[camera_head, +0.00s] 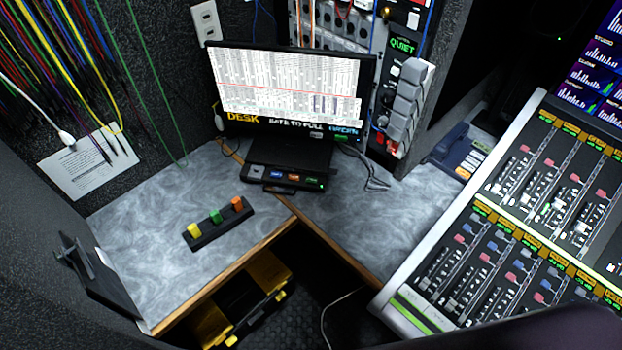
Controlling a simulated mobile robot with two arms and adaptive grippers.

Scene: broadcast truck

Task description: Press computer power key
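A computer monitor (288,88) stands at the back corner of the grey desk, its screen lit with a white table of lines. A black box with a row of small coloured keys (290,178) sits below the screen, with a small green light at its right end. I cannot tell which key is the power key. A separate black strip (217,224) with yellow, green and orange keys lies on the desk in front.
The desk top (145,235) is mostly bare left of the black strip. A mixing console (520,225) fills the right side. A desk phone (460,152) stands behind it. Loose cables lie right of the monitor.

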